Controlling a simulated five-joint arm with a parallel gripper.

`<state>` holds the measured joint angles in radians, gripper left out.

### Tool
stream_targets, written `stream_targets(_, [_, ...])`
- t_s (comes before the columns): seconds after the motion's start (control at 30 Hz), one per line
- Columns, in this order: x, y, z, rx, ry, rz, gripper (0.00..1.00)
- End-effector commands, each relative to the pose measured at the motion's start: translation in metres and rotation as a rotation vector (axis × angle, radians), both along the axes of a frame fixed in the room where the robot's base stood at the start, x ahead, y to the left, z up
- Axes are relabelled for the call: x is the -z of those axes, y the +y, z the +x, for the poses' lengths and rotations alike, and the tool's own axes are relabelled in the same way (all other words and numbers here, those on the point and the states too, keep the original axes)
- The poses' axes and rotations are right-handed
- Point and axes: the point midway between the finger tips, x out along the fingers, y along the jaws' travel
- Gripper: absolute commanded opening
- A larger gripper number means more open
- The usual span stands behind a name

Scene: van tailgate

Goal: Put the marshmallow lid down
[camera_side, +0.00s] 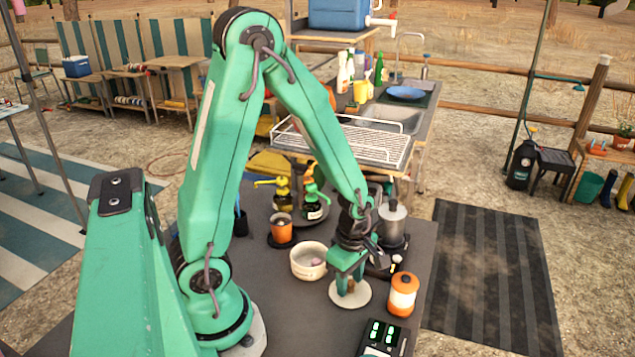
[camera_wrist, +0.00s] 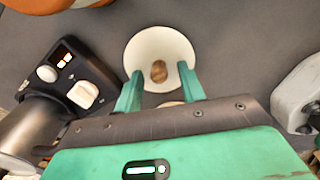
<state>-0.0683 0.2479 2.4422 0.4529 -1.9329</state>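The marshmallow lid is a round, cream-white disc (camera_side: 350,298) with a small brown knob. It appears to lie flat on the dark table in the side view. In the wrist view the lid (camera_wrist: 143,45) shows its knob (camera_wrist: 159,71) toward the fingertips. My gripper (camera_side: 349,285) points down over the lid. In the wrist view my gripper (camera_wrist: 158,82) has its two green fingers apart, with visible gaps to the knob. A white bowl (camera_side: 308,271) stands to the left of the lid, uncovered, with something pale pink inside.
An orange canister (camera_side: 402,297) stands close right of the lid. A black device with green displays (camera_side: 383,338) is at the front. A metal pot (camera_side: 392,225) and an orange cup (camera_side: 281,229) stand behind. A black box with knobs (camera_wrist: 70,75) is left in the wrist view.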

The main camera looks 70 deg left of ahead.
Motion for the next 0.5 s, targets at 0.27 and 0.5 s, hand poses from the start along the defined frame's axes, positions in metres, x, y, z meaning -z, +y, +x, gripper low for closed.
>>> stream_targets(0.27, [-0.019,0.0,0.001,0.0,-0.004,0.0,0.4])
stream_targets(0.5, [-0.046,0.0,0.001,0.0,-0.005,0.0,0.4])
